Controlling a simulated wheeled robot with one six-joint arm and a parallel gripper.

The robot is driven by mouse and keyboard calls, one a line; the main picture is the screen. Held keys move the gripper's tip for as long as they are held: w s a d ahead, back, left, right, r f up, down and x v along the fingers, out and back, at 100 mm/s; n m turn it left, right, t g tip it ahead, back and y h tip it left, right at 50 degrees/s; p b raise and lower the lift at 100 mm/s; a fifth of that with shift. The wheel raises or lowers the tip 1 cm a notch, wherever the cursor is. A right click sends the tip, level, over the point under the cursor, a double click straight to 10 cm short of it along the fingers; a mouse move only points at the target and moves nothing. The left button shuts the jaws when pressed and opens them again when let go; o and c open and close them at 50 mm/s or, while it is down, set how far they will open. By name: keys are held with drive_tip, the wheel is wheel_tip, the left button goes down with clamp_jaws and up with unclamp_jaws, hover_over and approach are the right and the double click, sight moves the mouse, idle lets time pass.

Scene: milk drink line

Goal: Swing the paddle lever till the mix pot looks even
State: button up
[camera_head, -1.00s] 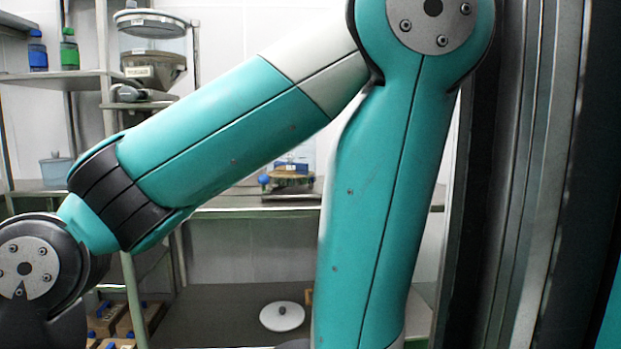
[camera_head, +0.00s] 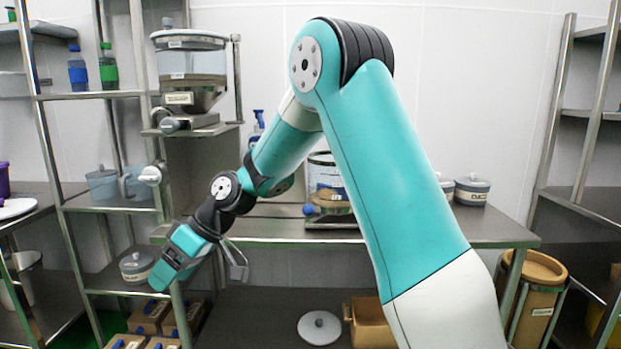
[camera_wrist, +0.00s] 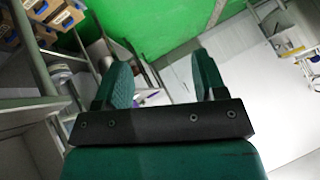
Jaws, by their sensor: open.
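A clear vessel (camera_head: 322,172) with a dark rim stands on the middle bench, partly hidden behind my arm. A blue knob (camera_head: 309,209) shows at its base; I cannot tell whether this vessel is the mix pot. A clear hopper (camera_head: 190,62) with pale contents is mounted at the upper left. I cannot make out the paddle lever for certain. My gripper (camera_head: 163,274) hangs low and left of the vessel, below bench height, tilted down. In the wrist view my gripper (camera_wrist: 163,78) is open, with nothing between its fingers.
The steel bench (camera_head: 450,228) carries lidded grey pots (camera_head: 472,190) at right. Shelving (camera_head: 50,130) stands close to my gripper at left. Brown cartons (camera_head: 150,315) and a white lid (camera_head: 319,327) lie low down. Green floor (camera_wrist: 150,30) shows beyond the fingers.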

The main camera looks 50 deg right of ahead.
drive_tip(key=w+d+r+m+t+y+p, duration=0.1)
drive_tip(key=w+d+t+p, duration=0.1)
drive_tip(key=w+d+p, duration=0.45)
drive_tip(key=w+d+r+m+t+p, duration=0.15)
drive_tip(key=w+d+p, duration=0.25)
drive_tip(key=d, duration=0.5)
drive_tip(key=m+t+h+p, duration=0.7)
drive_tip(key=t+h+p, duration=0.35)
drive_tip(key=p, duration=0.65)
approach(312, 212)
drive_tip(key=f, duration=0.1)
drive_tip(key=shift+t, duration=0.3)
drive_tip(key=w+b, duration=0.3)
drive_tip(key=b, duration=0.1)
drive_tip(key=w+d+b, duration=0.1)
drive_tip(key=w+b, duration=0.2)
drive_tip(key=b, duration=0.1)
drive_tip(key=w+b, duration=0.4)
drive_tip(key=shift+w+d+r, duration=0.1)
drive_tip(key=shift+d+r, duration=0.05)
drive_tip(key=shift+r, duration=0.05)
drive_tip(key=shift+w+d+r+b, duration=0.15)
drive_tip(key=shift+w+b, duration=0.15)
drive_tip(key=shift+w, duration=0.45)
